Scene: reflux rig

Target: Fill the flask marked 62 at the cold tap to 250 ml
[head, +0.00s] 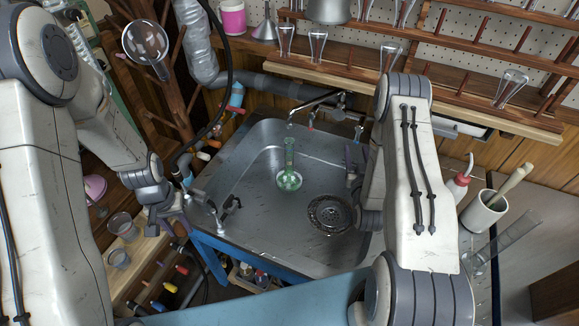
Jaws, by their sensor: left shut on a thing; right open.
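A green-tinted narrow-necked flask (289,170) stands upright in the steel sink (265,225), with its mouth just below the end of the tap spout (293,117). Any number on it is too small to read, and I cannot tell its water level. My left gripper (178,222) is at the sink's left edge, beside a small metal fitting (228,207), apart from the flask. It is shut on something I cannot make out. My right gripper (352,160) is open at the sink's right side, below the tap body (341,103), partly hidden by my forearm.
The drain (329,214) lies right of the flask. A wooden rack (430,75) with several glass vessels runs behind the sink. Small glass beakers (121,225) stand at the left. The sink's front middle is clear.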

